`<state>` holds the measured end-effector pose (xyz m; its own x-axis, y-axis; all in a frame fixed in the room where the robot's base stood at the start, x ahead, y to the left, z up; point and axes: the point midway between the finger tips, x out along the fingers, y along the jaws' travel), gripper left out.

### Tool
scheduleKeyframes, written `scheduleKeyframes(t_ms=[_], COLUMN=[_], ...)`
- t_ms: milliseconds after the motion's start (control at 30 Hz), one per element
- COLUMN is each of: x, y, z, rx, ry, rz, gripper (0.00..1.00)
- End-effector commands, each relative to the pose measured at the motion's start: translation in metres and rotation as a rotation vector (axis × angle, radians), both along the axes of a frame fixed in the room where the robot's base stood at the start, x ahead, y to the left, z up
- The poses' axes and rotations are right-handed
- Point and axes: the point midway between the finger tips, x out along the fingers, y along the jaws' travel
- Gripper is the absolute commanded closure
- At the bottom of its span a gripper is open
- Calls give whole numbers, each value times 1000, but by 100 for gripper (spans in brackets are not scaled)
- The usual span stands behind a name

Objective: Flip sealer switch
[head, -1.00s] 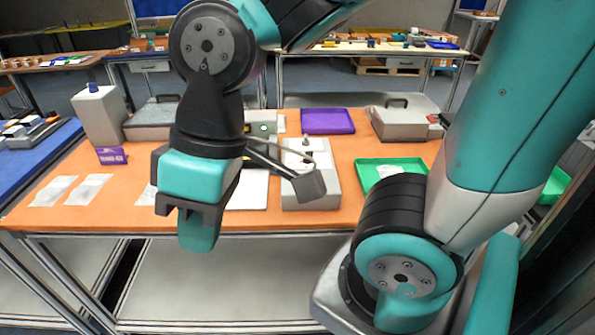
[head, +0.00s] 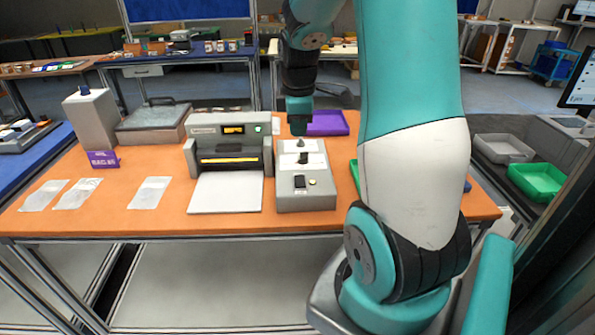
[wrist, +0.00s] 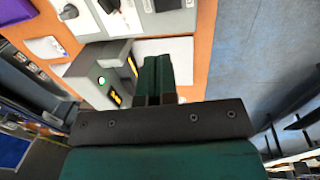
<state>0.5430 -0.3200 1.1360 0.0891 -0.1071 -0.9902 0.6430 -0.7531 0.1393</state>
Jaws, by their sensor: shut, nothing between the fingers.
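The sealer (head: 229,166) is a grey machine with a lit yellow display, a yellow-lit slot and a white plate in front. A small round green-lit button (head: 258,129) sits at its upper right; it also shows in the wrist view (wrist: 101,80). I cannot tell whether this button is the switch. My gripper (head: 299,125) points down near the back of the grey box beside the sealer. In the wrist view, its two dark green fingers (wrist: 158,80) are together and empty, with the sealer (wrist: 86,68) left of them. Contact is not visible.
The grey box (head: 305,191) with dark controls stands right of the sealer. A purple tray (head: 328,124) lies behind. My arm hides much of the right side of the orange table (head: 150,222).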

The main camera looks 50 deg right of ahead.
Motion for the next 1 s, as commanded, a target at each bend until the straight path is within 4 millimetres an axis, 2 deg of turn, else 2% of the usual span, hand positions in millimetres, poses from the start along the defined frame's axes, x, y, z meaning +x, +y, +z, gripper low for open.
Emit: scheduleKeyframes(t_ms=[167,267,700,833,1000], x=[0,1,9,11,12], y=[0,-1,-10,-12,-13], z=[-5,-16,-104,-122,-135], rx=[2,5,5,4,3], ry=[2,4,4,2,0], rz=[0,0,-1,-1,0], gripper=[100,100,100,100,100])
